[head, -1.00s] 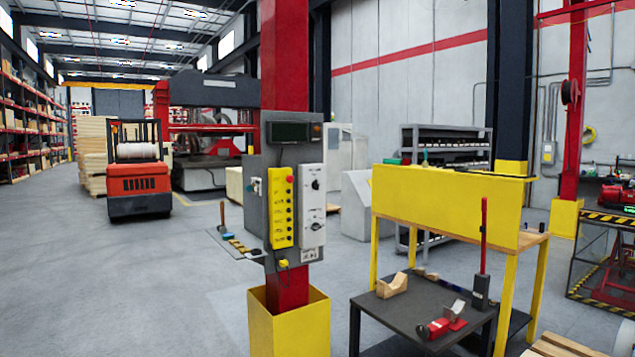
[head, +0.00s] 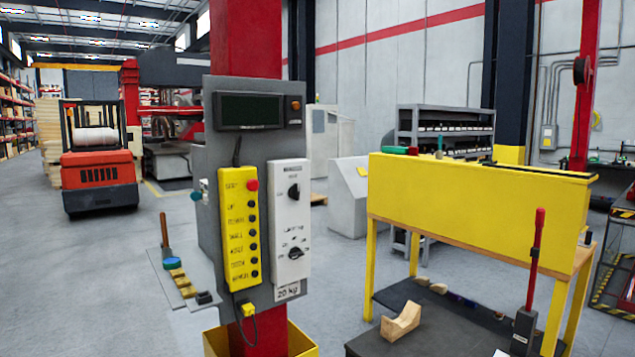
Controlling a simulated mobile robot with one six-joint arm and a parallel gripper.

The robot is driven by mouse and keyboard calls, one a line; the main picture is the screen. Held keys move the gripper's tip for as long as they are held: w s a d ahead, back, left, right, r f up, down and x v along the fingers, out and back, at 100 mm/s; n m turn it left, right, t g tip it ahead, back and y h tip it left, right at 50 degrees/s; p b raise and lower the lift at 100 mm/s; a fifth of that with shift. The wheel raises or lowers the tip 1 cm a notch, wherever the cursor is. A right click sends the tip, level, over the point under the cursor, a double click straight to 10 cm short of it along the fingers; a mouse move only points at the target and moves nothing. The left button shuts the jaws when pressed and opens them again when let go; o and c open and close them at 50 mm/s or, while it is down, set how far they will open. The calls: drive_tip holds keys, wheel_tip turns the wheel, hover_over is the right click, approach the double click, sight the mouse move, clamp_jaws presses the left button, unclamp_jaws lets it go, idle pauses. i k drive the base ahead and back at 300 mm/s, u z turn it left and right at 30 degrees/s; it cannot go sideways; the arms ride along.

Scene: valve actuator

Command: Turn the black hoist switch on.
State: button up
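A grey control panel (head: 282,143) is mounted on a red post (head: 246,47). On its right side is a white box (head: 289,222) with two black rotary knobs. The upper black knob (head: 294,191) has small lettering by it, too small to read surely; it may be the hoist switch. The lower black knob (head: 296,253) has printed marks around it. Which way either knob is set I cannot tell. To the left hangs a yellow button box (head: 239,229) with a red button (head: 252,185) on top and several black buttons below. My gripper is not in view.
A small grey shelf (head: 184,277) with tools juts out left of the panel. A yellow workbench (head: 468,206) stands to the right, with a low dark table before it. A red forklift (head: 98,167) is behind left. The floor at left is clear.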

sight(294, 192)
drive_tip(key=u, duration=0.05)
drive_tip(key=i, duration=1.4)
drive_tip(key=u, duration=0.15)
